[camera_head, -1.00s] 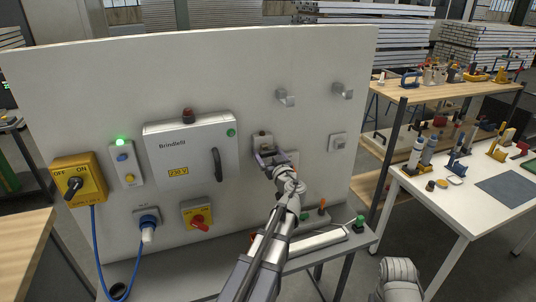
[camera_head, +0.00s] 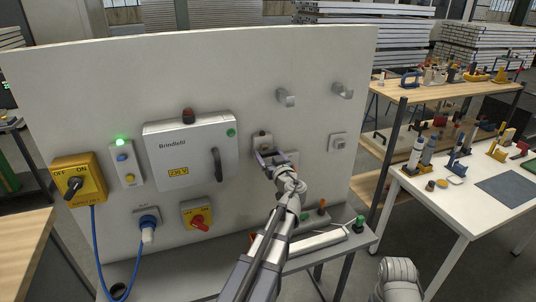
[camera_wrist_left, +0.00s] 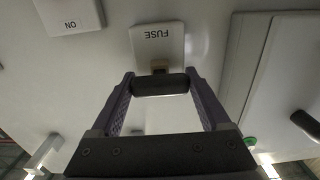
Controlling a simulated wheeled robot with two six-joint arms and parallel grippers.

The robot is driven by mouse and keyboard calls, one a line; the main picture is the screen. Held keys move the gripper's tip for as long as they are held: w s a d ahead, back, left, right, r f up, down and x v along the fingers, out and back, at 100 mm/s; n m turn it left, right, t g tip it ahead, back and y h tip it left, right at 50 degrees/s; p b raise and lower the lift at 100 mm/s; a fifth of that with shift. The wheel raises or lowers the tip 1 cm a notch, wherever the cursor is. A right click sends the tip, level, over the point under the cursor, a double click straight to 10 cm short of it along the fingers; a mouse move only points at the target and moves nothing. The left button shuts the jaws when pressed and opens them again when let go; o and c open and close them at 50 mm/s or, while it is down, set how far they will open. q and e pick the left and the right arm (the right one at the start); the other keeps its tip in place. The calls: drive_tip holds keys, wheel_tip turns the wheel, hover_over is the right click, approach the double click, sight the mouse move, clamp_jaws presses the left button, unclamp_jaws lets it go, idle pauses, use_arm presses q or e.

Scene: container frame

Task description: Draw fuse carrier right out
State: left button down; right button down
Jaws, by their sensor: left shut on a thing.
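The fuse holder is a small light box (camera_head: 262,137) on the white panel, right of the large grey cabinet. In the left wrist view its white face (camera_wrist_left: 157,40) reads FUSE upside down. The fuse carrier shows there as a dark bar (camera_wrist_left: 161,84) with a short tan part (camera_wrist_left: 159,66) at the holder's edge. My left gripper (camera_head: 271,157) is at the holder, its two purple-grey fingers shut on the dark bar from both sides. I cannot tell how deep the carrier sits. In the head view the gripper largely hides it.
The grey cabinet (camera_head: 190,150) with a dark handle stands close left of the gripper. A red rotary switch (camera_head: 198,217) and a blue plug socket (camera_head: 147,222) are lower left. A narrow shelf (camera_head: 325,243) with small coloured parts runs below. Two hooks (camera_head: 286,97) are upper right.

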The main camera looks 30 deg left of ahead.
use_arm(q)
drive_tip(key=shift+v, duration=0.85)
drive_tip(key=shift+a+f, duration=0.1)
unclamp_jaws()
drive_tip(key=v, duration=0.8)
